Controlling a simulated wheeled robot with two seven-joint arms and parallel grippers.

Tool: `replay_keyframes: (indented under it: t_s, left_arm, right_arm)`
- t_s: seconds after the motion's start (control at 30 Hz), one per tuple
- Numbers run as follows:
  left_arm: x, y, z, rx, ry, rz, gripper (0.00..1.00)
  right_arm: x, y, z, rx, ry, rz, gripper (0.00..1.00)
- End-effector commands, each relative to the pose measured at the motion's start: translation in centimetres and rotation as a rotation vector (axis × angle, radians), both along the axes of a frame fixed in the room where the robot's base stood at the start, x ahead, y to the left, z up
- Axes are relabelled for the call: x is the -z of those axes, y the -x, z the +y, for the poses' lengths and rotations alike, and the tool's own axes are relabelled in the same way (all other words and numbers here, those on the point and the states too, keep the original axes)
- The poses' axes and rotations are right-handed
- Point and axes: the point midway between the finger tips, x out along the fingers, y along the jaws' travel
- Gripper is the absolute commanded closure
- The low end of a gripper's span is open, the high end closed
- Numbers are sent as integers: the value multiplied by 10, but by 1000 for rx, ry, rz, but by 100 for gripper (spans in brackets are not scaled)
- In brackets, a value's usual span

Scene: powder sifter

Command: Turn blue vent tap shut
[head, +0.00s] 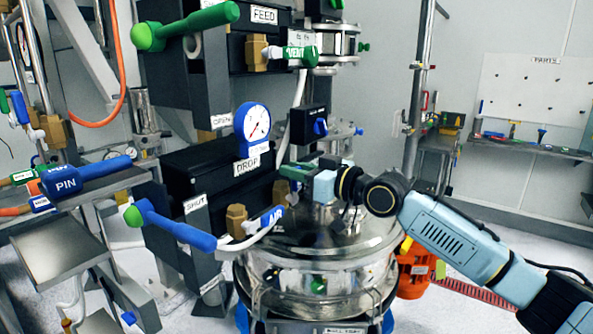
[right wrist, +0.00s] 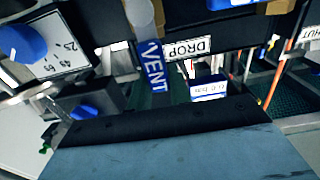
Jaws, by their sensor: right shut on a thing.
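The blue vent tap (right wrist: 154,68), a flat blue handle marked VENT, shows in the right wrist view beside the white DROP label (right wrist: 188,49). In the head view it is mostly hidden by my right gripper (head: 305,174). That gripper reaches in from the right beside the lower black DROP unit (head: 205,160), above the steel vessel. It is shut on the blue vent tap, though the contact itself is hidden. In the right wrist view the gripper body fills the bottom and hides the fingertips. My left gripper is not in view.
A blue AIR tap (head: 271,217) and a blue-rimmed gauge (head: 252,122) are close by. A small black box with a blue knob (head: 320,127) stands just above the gripper. The steel vessel (head: 318,250) is below. A green VENT tap (head: 302,52) is higher up.

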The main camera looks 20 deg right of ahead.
Motion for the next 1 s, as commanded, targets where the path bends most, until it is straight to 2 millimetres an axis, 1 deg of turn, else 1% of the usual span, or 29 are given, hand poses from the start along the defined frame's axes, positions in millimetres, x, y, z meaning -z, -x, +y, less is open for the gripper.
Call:
replay_keyframes:
  t_s: [0.27,0.47,0.67,1.0]
  left_arm:
    - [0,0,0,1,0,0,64]
    - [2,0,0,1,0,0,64]
    - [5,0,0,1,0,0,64]
    - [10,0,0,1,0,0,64]
  right_arm:
    - [0,0,-1,0,-6,4,100]
    - [1,-2,-3,0,-48,38,100]
    - [2,-6,-10,0,-150,115,100]
    - [10,-18,-26,0,-397,310,100]
